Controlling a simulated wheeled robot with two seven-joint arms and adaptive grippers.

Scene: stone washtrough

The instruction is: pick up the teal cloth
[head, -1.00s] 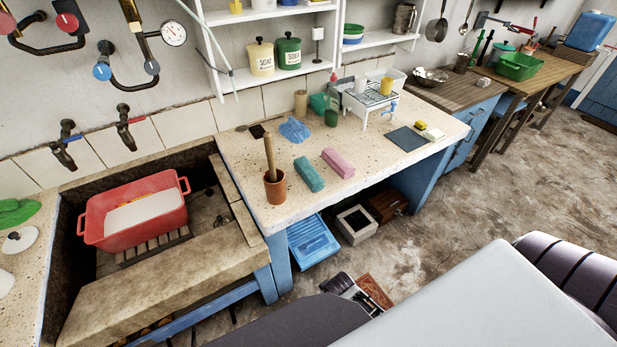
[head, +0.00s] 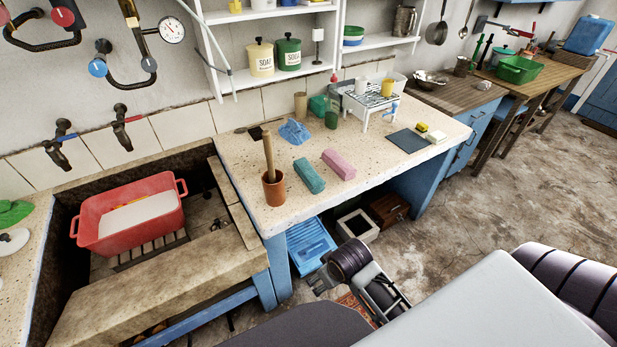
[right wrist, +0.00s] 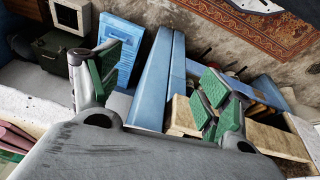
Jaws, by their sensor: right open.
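The teal cloth (head: 309,176) is a rolled or folded bundle lying on the speckled counter (head: 375,165), between a terracotta pot and a pink cloth. My right gripper (head: 316,284) is open and empty. In the head view it is in front of the counter, below its top and well apart from the teal cloth. Its two green-padded fingers stand wide apart in the right wrist view (right wrist: 160,85). I cannot make out the teal cloth in that view. My left gripper is not in view.
The pink cloth (head: 338,164) lies right of the teal one. The terracotta pot (head: 274,188) with an upright wooden handle stands left. A crumpled blue cloth (head: 295,132) lies behind. A blue crate (head: 309,243) is under the counter. The counter's front edge lies between gripper and cloth.

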